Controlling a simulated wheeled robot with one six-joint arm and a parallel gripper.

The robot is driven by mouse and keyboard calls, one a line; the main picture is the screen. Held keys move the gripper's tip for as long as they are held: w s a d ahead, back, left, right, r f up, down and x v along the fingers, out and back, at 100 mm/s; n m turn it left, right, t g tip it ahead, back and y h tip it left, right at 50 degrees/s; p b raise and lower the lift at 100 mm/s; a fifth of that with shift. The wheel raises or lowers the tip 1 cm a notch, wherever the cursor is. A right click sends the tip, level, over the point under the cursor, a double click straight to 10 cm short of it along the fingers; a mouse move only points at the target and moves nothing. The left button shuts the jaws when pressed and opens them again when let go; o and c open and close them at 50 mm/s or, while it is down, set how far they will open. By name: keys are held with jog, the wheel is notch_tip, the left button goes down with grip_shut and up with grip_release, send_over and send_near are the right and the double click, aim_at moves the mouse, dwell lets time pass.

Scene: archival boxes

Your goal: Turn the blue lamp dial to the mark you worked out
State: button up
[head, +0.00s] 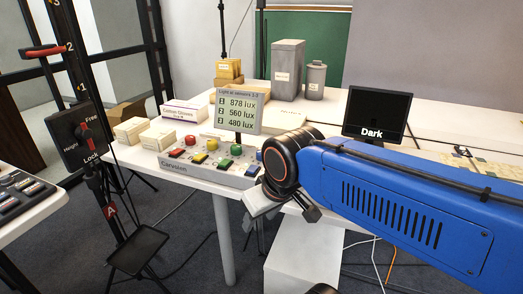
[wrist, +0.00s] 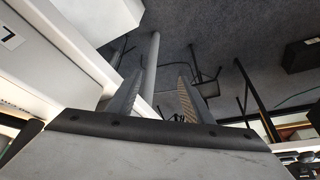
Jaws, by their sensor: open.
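The blue dial (head: 259,155) is at the right end of the control box (head: 205,169), just left of my arm and only partly visible. Red (head: 190,141), yellow (head: 212,144) and green (head: 236,150) dials stand in a row to its left, with small coloured buttons in front. The dial's pointer and marks are too small to read. A display (head: 240,111) above the box lists 878, 560 and 480 lux. My gripper (head: 283,215) is below and right of the blue dial, apart from it, beside the table front. In the wrist view my gripper (wrist: 161,80) is open and empty above the floor.
A black screen (head: 375,114) reading "Dark" stands behind my arm. Small cartons (head: 158,136) are left of the box; grey canisters (head: 287,69) stand behind. A stand with a Free/Lock lever (head: 85,133) is at left. A white block (head: 303,262) is below my gripper.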

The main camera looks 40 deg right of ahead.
jog(key=w+d+r+m+g, duration=0.2)
jog(key=w+d+r+m, duration=0.1)
jog(key=w+r, duration=0.4)
notch_tip(320, 180, up, 16)
jog(key=m+g+y, duration=0.4)
jog(key=m+g, duration=0.1)
jog(key=m, duration=0.2)
send_over(262, 151)
jog(key=w+d, duration=0.5)
jog(key=d, duration=0.1)
jog(key=x, duration=1.1)
jog(key=s+x, duration=0.1)
jog(key=x, duration=0.5)
jog(key=shift+d+f, duration=0.2)
jog(key=shift+f, duration=0.1)
jog(key=shift+c, duration=0.3)
jog(key=c, duration=1)
